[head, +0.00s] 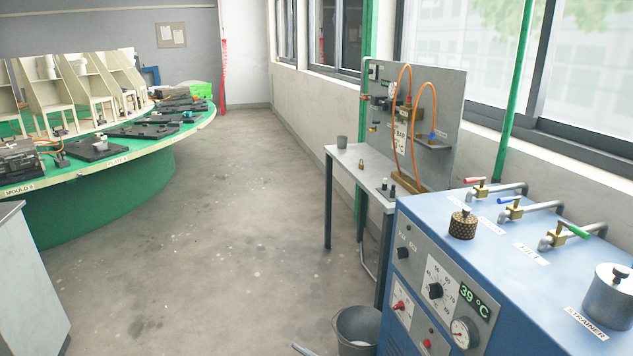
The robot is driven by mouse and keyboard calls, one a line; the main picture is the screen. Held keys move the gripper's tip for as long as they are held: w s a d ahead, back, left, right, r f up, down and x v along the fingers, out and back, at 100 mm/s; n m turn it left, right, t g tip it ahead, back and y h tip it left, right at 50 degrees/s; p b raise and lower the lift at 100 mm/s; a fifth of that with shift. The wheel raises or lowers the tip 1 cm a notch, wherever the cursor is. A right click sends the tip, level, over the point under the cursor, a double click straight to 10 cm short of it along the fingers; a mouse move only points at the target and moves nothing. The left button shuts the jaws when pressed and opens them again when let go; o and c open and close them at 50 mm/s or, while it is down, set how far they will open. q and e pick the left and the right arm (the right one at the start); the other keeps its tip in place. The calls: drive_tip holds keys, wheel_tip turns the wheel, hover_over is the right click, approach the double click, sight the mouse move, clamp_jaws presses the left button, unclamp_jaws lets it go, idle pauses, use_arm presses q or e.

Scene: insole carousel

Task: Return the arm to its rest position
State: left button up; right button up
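Neither of my grippers and neither arm shows in the head view. Whether they hold anything cannot be seen. The head view looks over a workshop with a green round carousel (105,195) on the left and a blue machine (480,240) at the right front.
A grey table (345,160) with a panel (440,105) and orange hoses stands by the windows. A bucket (358,325) stands on the floor by the blue machine. A grey cabinet (30,285) is at the left edge. The floor (240,220) between is clear.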

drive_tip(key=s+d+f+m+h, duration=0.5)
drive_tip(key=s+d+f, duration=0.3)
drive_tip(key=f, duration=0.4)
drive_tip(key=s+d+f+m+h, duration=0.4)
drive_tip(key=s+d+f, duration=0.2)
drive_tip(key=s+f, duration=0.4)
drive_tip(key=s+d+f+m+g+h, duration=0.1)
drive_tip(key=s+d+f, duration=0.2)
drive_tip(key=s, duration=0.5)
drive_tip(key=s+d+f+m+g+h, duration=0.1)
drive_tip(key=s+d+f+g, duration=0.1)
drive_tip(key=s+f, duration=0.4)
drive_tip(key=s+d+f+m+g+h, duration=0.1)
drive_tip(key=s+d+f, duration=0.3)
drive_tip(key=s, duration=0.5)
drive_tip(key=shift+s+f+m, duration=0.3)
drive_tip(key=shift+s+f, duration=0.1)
